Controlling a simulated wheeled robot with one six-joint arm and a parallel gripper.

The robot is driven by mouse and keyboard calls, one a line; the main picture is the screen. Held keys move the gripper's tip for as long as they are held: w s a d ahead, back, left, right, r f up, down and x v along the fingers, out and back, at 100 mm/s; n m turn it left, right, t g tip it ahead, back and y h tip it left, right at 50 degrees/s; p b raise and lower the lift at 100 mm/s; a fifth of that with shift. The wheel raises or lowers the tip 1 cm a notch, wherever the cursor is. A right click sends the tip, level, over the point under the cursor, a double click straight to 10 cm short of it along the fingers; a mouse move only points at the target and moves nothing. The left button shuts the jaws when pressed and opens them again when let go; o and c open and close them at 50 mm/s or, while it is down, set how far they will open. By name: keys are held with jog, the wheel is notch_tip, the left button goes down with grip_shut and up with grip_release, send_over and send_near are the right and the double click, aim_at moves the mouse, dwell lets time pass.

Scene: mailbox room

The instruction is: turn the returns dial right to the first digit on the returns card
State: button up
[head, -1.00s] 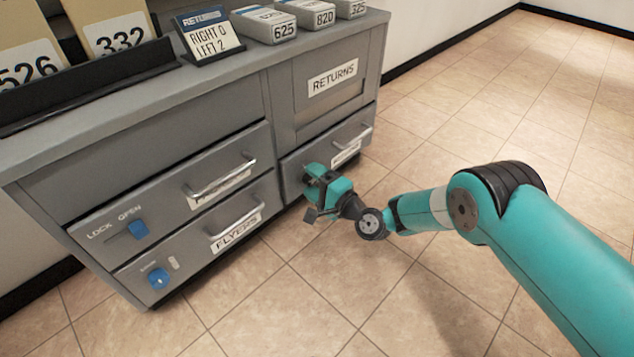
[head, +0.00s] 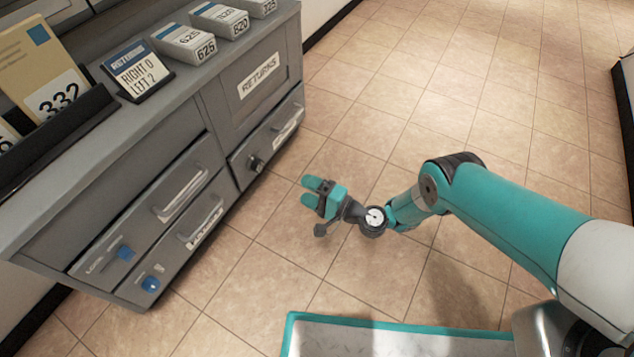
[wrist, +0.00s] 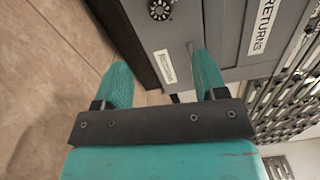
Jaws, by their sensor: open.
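The returns dial (head: 256,163) is a small dark round knob on the lower right drawer front of the grey cabinet. It also shows at the top of the wrist view (wrist: 160,10), with light marks around its rim. The returns card (head: 137,70) stands on the cabinet top and reads "RIGHT 0 LEFT 2". My gripper (head: 307,190) is open and empty, to the right of the dial and apart from it, over the floor. In the wrist view its two teal fingers (wrist: 160,85) are spread, with the dial beyond them. The dial's setting is too small to read.
The grey cabinet (head: 60,225) has a RETURNS panel (head: 263,76) above the dial's drawer (head: 285,128). Two drawers with bar handles and blue controls (head: 124,252) are at left. Boxes (head: 187,43) and envelopes stand on top. The tiled floor at right is open.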

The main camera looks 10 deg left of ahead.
jog(key=shift+p+v, duration=0.95)
jog(key=shift+v, duration=0.25)
dwell(1.4)
